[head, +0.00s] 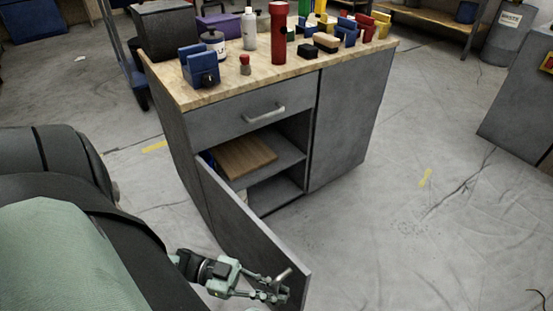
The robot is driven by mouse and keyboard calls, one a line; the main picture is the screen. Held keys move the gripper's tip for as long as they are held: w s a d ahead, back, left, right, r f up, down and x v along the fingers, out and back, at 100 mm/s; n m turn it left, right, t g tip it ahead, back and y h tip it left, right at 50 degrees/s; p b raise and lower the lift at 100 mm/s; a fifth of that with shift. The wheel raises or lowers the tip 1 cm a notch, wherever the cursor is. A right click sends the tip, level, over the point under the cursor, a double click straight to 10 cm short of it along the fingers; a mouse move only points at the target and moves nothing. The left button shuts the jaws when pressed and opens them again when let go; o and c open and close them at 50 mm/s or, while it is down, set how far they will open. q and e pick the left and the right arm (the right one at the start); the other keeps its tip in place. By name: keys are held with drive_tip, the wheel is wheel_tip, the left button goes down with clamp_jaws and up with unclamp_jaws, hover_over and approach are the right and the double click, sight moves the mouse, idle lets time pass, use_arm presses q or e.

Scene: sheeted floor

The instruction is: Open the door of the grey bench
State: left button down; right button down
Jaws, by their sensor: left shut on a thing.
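The grey bench (335,125) stands in the middle of the head view, with a wooden top, a drawer on the left and a plain panel on the right. Its lower left door (252,235) stands swung well out towards me, and a shelf with a wooden board (243,157) shows inside. My left gripper (278,291) is at the free edge of the door, near the bottom of the picture. It is shut on the door's handle (282,275). The fingers partly cover the handle. My right gripper is not in view.
The bench top holds a red flask (278,32), a blue vice-like block (200,67), bottles and several small coloured items. A grey cabinet (520,100) stands at the right edge. A waste bin (508,35) stands behind. The floor right of the bench is clear.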

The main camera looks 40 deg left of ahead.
use_arm(q)
drive_tip(key=c, duration=1.9)
unclamp_jaws()
drive_tip(key=shift+o, duration=0.2)
drive_tip(key=v, duration=1.2)
